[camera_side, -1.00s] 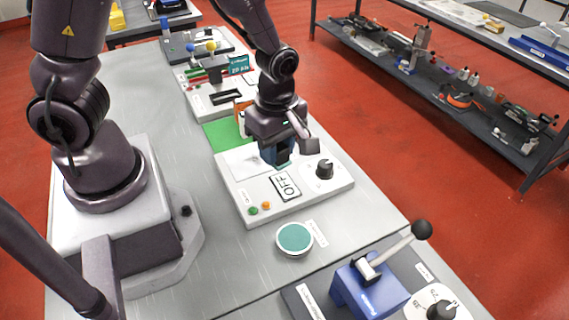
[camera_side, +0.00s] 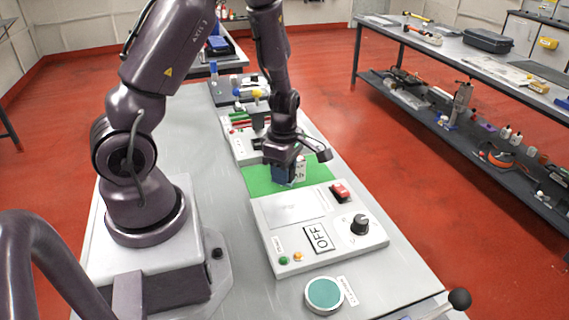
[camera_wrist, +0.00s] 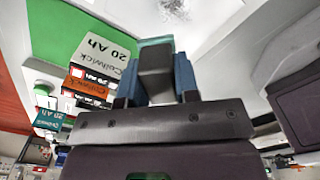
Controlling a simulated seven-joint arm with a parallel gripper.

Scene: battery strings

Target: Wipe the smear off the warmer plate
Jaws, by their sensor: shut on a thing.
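The warmer is a white box whose grey metal plate (camera_side: 297,208) fills its far left part, and its display reads OFF. A dark speckled smear (camera_wrist: 175,8) shows on a pale surface at the top edge of the wrist view; I cannot make it out in the side view. My gripper (camera_side: 283,174) points down near the green mat, just beyond the warmer's far edge. I cannot tell whether the pad touches anything.
A white battery pack (camera_wrist: 100,47) marked 20 Ah stands on the green mat (camera_side: 259,181), close beside my gripper. The warmer has a red switch (camera_side: 340,191) and a black knob (camera_side: 360,224). A round teal-topped dish (camera_side: 324,294) stands in front.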

